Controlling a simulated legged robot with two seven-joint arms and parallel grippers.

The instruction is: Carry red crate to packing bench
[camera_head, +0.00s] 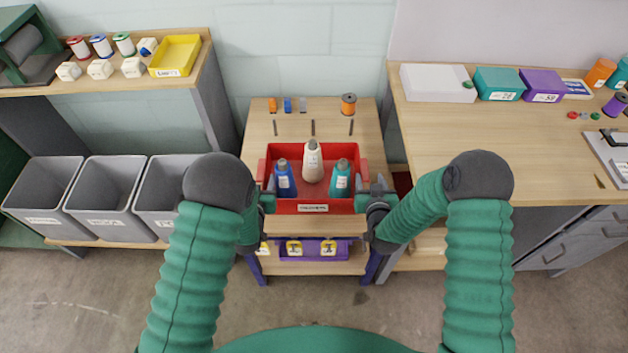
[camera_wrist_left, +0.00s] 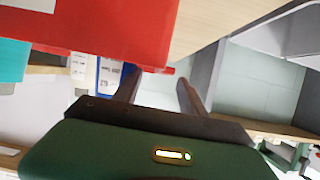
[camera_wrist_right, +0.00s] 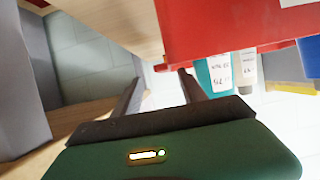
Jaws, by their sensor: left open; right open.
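The red crate (camera_head: 313,207) stands upright on a small wooden-topped stand (camera_head: 325,228). It holds a blue bottle (camera_head: 285,182), a cream bottle (camera_head: 312,163) and a teal bottle (camera_head: 340,181). My left gripper (camera_head: 267,192) is open at the crate's left end; my right gripper (camera_head: 364,191) is open at its right end. In the left wrist view the crate (camera_wrist_left: 100,25) is close, with a red edge near the open fingers (camera_wrist_left: 158,86). In the right wrist view the crate (camera_wrist_right: 215,35) is similarly close to the fingers (camera_wrist_right: 160,88). Contact is unclear.
A wooden bench (camera_head: 440,130) at right carries a white box (camera_head: 437,83), teal box (camera_head: 499,83) and purple box (camera_head: 542,85); its front left is clear. Grey bins (camera_head: 105,197) and a shelf with a yellow tray (camera_head: 176,56) are at left. A purple tray (camera_head: 313,252) sits below the crate.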

